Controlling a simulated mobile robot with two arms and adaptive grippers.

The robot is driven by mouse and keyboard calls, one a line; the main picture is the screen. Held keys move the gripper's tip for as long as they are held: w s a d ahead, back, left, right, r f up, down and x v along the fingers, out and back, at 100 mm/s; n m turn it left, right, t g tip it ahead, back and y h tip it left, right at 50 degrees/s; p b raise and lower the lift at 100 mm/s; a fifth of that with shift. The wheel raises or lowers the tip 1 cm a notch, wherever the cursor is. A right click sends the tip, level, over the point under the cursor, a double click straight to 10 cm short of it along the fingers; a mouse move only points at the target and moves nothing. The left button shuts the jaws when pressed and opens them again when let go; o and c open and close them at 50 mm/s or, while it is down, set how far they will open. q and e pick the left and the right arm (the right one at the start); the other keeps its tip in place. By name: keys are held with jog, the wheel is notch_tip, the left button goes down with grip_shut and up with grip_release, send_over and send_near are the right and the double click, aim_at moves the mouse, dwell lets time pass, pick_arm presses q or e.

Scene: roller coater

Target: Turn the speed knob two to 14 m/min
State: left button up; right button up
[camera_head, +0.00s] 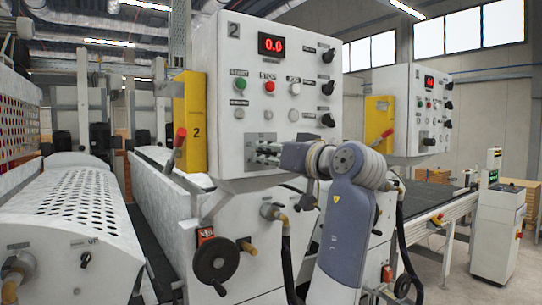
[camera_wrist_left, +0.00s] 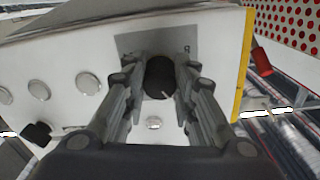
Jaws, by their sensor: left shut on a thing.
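The control panel marked 2 (camera_head: 225,100) stands in the middle of the head view, and its red display (camera_head: 271,45) reads 0.0. My left gripper (camera_head: 262,150) is at the grey plate (camera_head: 252,163) low on the left of this panel. In the left wrist view, the fingers of the left gripper (camera_wrist_left: 160,82) are shut on a round black knob (camera_wrist_left: 158,75), one on each side. A pale mark on the knob points to the lower right there. In the head view the gripper hides the knob. My right gripper is in neither view.
Black selector knobs (camera_head: 327,88) line the panel's right side, with green and red (camera_head: 269,87) buttons to their left. A red-handled lever (camera_head: 180,137) is by the yellow plate. A black handwheel (camera_head: 215,260) is below. A second panel (camera_head: 402,85) stands behind right.

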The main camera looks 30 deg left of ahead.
pick_arm(q)
jog(key=shift+w+f, duration=0.1)
jog(key=shift+f, duration=0.25)
jog(key=o, duration=1.1)
jog(key=shift+r, duration=0.15)
jog(key=v, duration=1.2)
